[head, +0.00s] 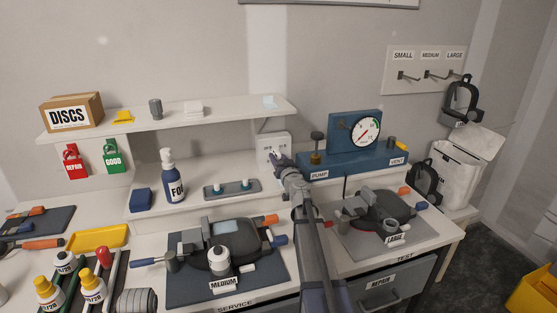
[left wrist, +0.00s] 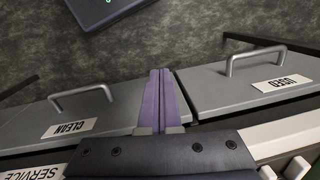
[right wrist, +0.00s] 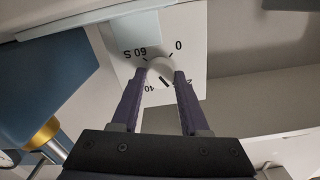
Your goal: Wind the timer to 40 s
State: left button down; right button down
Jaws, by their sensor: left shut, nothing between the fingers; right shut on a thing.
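The timer (head: 272,144) is a white box on the wall behind the bench. In the right wrist view its pale face (right wrist: 196,60) carries the marks 0, 60 S, 40 and a partly hidden 20. My right gripper (head: 279,158) reaches it from the front. In the right wrist view the right gripper (right wrist: 162,72) is shut on the round white timer knob (right wrist: 160,66). My left gripper (left wrist: 160,72) is shut and empty, over the floor in front of the drawers.
The blue pump unit (head: 345,150) with a gauge stands right of the timer. A shelf (head: 215,119) runs above and left of it. A foam bottle (head: 172,182) and a small grey tray (head: 232,189) stand on the ledge to the left. Drawers (left wrist: 250,90) lie near my left gripper.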

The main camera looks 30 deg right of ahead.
dwell(0.6)
jog(key=shift+c, duration=2.1)
grip_release()
jog(key=shift+s, duration=0.1)
jog(key=shift+v, duration=3.8)
